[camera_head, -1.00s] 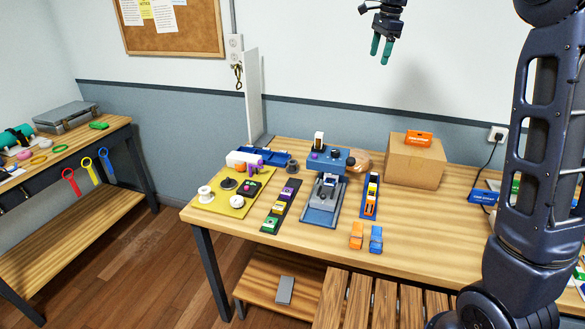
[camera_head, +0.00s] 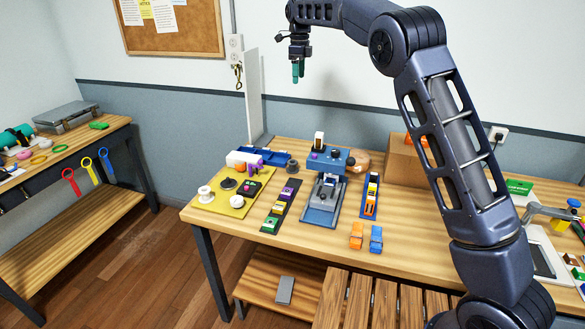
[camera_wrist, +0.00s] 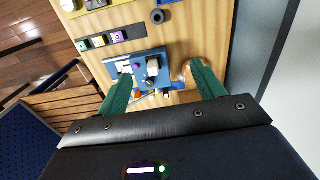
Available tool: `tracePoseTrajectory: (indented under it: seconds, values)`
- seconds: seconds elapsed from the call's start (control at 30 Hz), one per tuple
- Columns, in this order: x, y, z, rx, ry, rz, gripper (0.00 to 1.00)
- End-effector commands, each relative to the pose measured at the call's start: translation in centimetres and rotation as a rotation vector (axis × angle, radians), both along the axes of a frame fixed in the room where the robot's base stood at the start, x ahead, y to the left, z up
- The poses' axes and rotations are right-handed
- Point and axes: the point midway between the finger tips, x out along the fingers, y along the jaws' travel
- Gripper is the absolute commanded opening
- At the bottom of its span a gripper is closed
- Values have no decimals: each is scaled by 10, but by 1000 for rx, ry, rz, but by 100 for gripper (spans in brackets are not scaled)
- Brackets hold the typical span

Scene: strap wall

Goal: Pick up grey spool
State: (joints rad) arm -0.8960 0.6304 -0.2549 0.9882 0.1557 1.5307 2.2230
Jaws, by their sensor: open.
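The grey spool (camera_head: 292,166) is a small dark grey cylinder standing on the workbench (camera_head: 420,239), right of the blue tray. In the wrist view the grey spool (camera_wrist: 157,16) shows from above as a ring with a dark centre, near the top edge. My gripper (camera_head: 296,72), with green fingers, points down high above the bench's back. In the wrist view my gripper (camera_wrist: 158,75) is open and empty, its fingers spread over the blue machine (camera_wrist: 140,68). The spool lies beyond the fingertips, apart from them.
The blue machine (camera_head: 323,160) stands right of the spool. A blue tray (camera_head: 271,157) with white and purple items is to its left. A yellow board (camera_head: 222,204) with white spools lies in front left. A white upright panel (camera_head: 253,95) rises behind. A cardboard box (camera_head: 398,165) stands right.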

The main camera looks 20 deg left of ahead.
Motion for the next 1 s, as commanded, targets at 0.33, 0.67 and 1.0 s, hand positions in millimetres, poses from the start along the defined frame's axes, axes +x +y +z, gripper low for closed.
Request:
tracePoseTrajectory:
  seconds: [0.33,0.67,1.0]
  values:
    - [-5,21,-29,-12,4,-32,68]
    - [-5,20,-101,-13,6,-32,68]
    - [-6,19,-251,-15,7,-32,68]
